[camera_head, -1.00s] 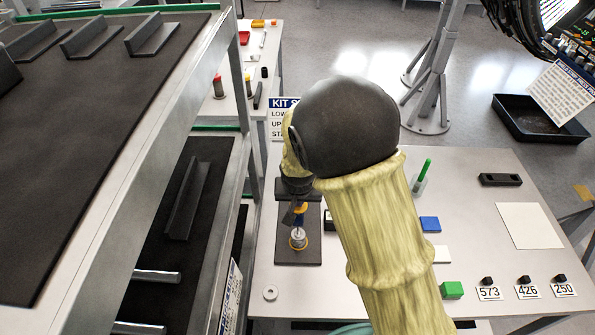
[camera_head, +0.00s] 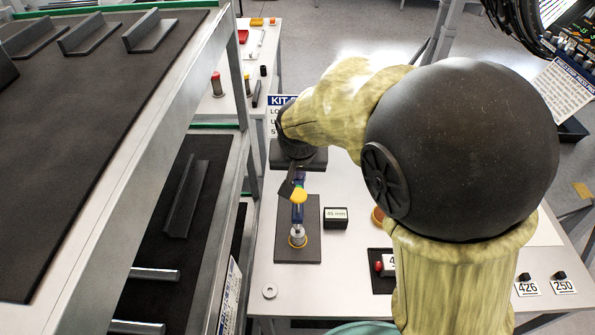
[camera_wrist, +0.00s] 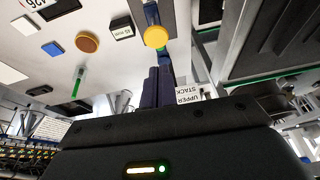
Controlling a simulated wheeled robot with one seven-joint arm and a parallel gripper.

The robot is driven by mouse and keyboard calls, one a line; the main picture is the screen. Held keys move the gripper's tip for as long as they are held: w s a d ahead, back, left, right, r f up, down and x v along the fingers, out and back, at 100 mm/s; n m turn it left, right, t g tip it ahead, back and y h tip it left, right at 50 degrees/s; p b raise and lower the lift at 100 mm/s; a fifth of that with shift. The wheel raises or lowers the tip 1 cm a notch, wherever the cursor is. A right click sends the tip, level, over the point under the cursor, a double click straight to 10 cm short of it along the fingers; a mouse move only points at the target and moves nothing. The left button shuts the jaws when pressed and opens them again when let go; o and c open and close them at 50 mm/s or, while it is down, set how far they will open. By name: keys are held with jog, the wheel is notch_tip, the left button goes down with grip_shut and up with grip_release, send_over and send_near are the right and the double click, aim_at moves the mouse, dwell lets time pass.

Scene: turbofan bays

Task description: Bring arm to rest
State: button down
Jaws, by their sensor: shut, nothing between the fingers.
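My gripper (camera_head: 292,185) is at the left of the arm in the head view, shut and empty. It is just above and beside an upright stack with a yellow top (camera_head: 299,195), a blue shaft and a metallic lower part on a dark plate (camera_head: 312,252). In the wrist view my dark fingers (camera_wrist: 157,85) are together, and the yellow top (camera_wrist: 155,37) shows just beyond their tips. The head view does not clearly show a gap between fingers and stack. My bent arm covers much of the table's right side.
A "45 mm" block (camera_head: 335,219) stands right of the plate. A metal ring (camera_head: 269,291) lies near the table's left edge. A tall shelf rack (camera_head: 245,90) flanks the left. Number cards (camera_head: 564,287) lie at right. A black tray (camera_head: 573,131) is behind my arm.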

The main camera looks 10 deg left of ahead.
jog(key=shift+w, duration=0.15)
jog(key=s+d+f+m, duration=0.1)
jog(key=s+d+f, duration=0.1)
jog(key=d, duration=0.7)
jog(key=s+d+f+g+b, duration=0.1)
jog(key=s+d, duration=0.3)
jog(key=d, duration=0.5)
jog(key=s+d+f+m+h+b, duration=0.1)
jog(key=s+d+f, duration=0.2)
jog(key=d, duration=0.7)
jog(key=shift+s+f+m, duration=0.25)
jog(key=shift+f+m, duration=0.05)
jog(key=shift+f, duration=0.15)
